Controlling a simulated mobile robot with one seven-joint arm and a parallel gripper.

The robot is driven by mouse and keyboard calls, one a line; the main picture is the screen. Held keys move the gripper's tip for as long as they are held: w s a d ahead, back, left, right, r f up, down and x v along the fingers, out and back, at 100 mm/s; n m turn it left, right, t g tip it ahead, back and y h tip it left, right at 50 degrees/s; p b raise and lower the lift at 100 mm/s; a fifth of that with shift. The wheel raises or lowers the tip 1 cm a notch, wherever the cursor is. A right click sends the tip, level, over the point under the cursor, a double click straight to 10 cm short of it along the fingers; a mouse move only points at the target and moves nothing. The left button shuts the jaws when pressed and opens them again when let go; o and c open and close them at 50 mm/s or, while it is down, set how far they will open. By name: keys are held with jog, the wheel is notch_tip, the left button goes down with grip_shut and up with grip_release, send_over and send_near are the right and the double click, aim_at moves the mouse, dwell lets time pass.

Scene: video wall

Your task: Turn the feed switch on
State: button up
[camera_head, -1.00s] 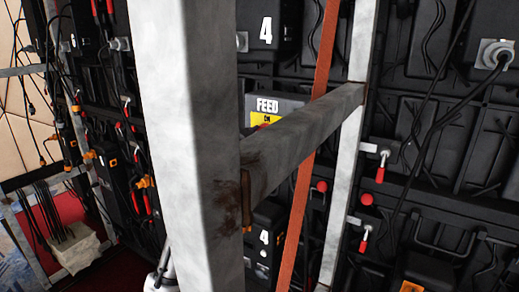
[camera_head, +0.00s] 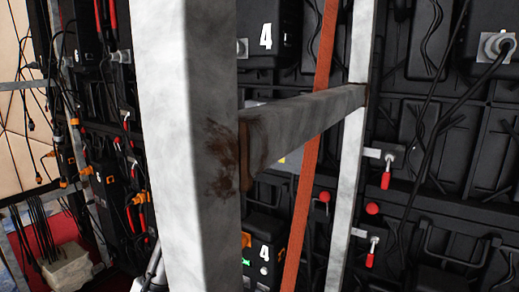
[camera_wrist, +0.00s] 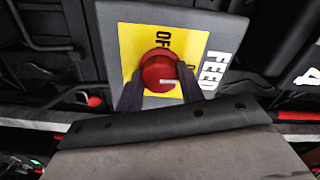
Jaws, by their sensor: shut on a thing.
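The feed switch is a red round knob (camera_wrist: 158,70) on a yellow plate (camera_wrist: 130,45) marked OFF, set on a grey box (camera_wrist: 228,30) lettered FEED. In the wrist view my gripper (camera_wrist: 160,90) has its two dark fingers on either side of the knob, shut on it. A short white mark on the knob points right in the picture. The lettering beside that mark is partly hidden by the right finger. In the head view the switch is behind the metal frame, with only a sliver of yellow showing.
A thick grey upright post (camera_head: 185,150) and a rusty crossbar (camera_head: 305,122) stand in front of the wall in the head view. An orange strap (camera_head: 309,150) runs behind them. Black panels, cables and red-handled latches (camera_head: 385,175) fill the right side.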

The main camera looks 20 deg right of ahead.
jog(key=shift+m, duration=0.5)
jog(key=o, duration=1)
jog(key=b+v, duration=0.2)
jog(key=v, duration=1.2)
